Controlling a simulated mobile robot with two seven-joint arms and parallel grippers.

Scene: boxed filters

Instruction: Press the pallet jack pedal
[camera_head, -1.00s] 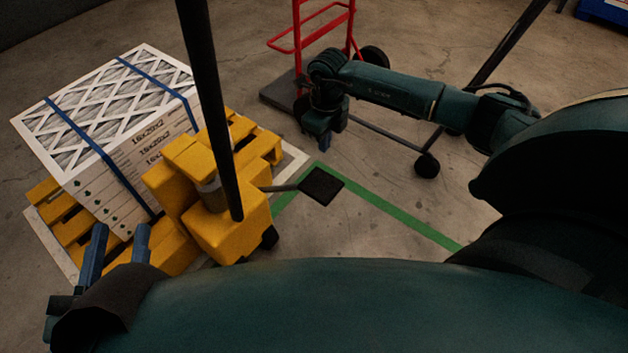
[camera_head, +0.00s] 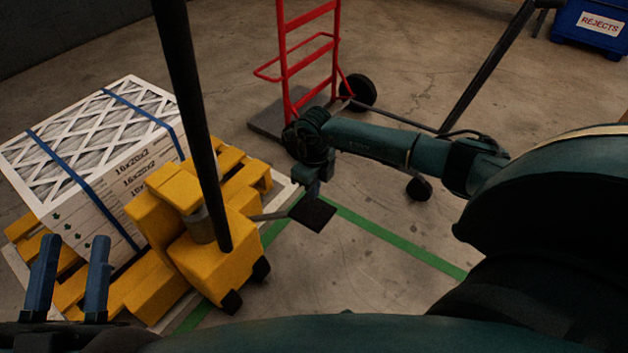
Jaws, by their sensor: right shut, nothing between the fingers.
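The black pedal (camera_head: 312,213) is a flat pad on a thin rod sticking out right from the yellow pallet jack (camera_head: 218,262). The jack's dark handle (camera_head: 190,110) rises past it. My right gripper (camera_head: 312,193) points down at the pedal's far edge, shut and empty. Its tips overlap the pedal's edge in the picture, and I cannot tell whether they touch it. My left gripper (camera_head: 70,265) is at the lower left, open and empty, in front of the pallet.
Strapped boxed filters (camera_head: 90,150) sit on a yellow pallet (camera_head: 245,172) at left. A red hand truck (camera_head: 310,60) stands behind my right arm, and a wheeled dark frame (camera_head: 420,188) to its right. A blue rejects bin (camera_head: 590,28) is far right.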

